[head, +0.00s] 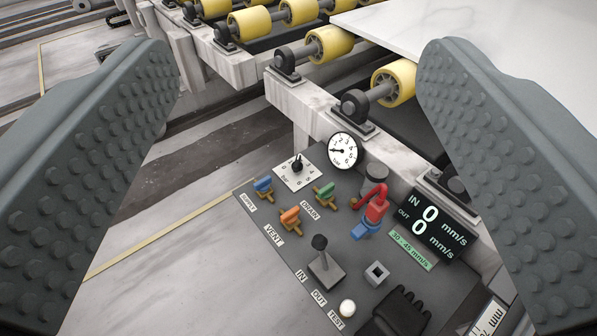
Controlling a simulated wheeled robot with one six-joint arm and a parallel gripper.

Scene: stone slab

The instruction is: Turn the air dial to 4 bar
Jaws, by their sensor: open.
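The air dial (297,166) is a small black knob on a white, numbered square plate, at the upper left of the dark control panel (262,215). Its exact setting is too small to read. A round white gauge (342,150) stands to its right, with a black needle pointing left. My gripper (298,62) is open and empty. Its two grey studded fingers frame the left and right sides of the view, with the dial and gauge showing between them and no contact visible.
Blue, orange and green valve handles (290,217) sit near the dial. A black-knobbed lever (322,255), a red-and-blue valve (374,210) and a speed display (437,218) reading 0 are also on the panel. Yellow rollers (330,42) and a white slab (450,22) lie beyond.

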